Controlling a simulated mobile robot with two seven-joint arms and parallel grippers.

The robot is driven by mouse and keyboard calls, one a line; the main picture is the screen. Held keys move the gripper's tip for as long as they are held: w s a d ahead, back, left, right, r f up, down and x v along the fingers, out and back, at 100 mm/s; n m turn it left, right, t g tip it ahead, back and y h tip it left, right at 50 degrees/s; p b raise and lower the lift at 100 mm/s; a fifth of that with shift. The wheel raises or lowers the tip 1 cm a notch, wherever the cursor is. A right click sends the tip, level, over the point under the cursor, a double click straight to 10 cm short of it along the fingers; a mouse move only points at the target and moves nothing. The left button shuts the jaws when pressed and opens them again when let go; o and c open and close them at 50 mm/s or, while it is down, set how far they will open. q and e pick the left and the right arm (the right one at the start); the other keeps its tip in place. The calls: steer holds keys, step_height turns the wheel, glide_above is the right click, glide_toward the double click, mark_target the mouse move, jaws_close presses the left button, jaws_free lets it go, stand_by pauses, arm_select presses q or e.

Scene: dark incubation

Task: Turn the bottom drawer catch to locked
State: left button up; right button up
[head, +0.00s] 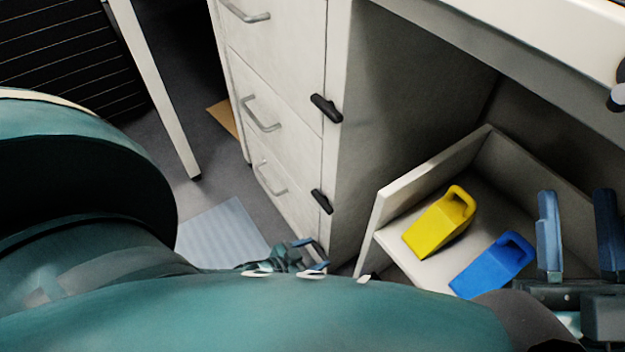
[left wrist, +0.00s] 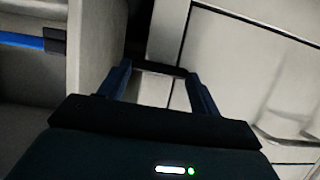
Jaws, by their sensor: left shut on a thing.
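The drawer unit (head: 290,75) is pale with grey bar handles. Black catches sit on its right edge strip: an upper one (head: 325,107) and a middle one (head: 322,201), both tilted. My left gripper (head: 314,250) is low at the unit's right edge, below the middle catch, mostly hidden behind my arm. In the left wrist view, my left gripper's blue fingers are shut on a black catch, the bottom drawer catch (left wrist: 160,68). My right gripper (head: 579,235) is open and empty at the right.
An open pale bin (head: 385,205) right of the unit holds a yellow scoop (head: 436,225) and a blue scoop (head: 490,266). A desk edge (head: 500,45) runs above. A table leg (head: 165,110) stands at the left; a light blue mat (head: 222,235) lies on the floor.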

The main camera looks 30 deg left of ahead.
arm_select(q)
steer(key=o, duration=1)
steer(key=shift+p+v, duration=2.75)
steer(key=shift+v, duration=3.85)
arm_select(e)
steer(key=shift+s+f+m+g+h, duration=0.2)
steer(key=shift+f+m+g+h, duration=0.15)
steer(key=shift+f+m+h, duration=0.3)
steer(key=shift+s+f+m+g+h, duration=0.15)
steer(key=shift+f+m+g+h, duration=0.2)
steer(key=shift+f+h, duration=0.35)
steer(key=shift+s+f+m+g+h, duration=0.2)
steer(key=shift+f+m+g+h, duration=0.1)
steer(key=shift+f+m+h, duration=0.45)
steer(key=shift+f, duration=0.1)
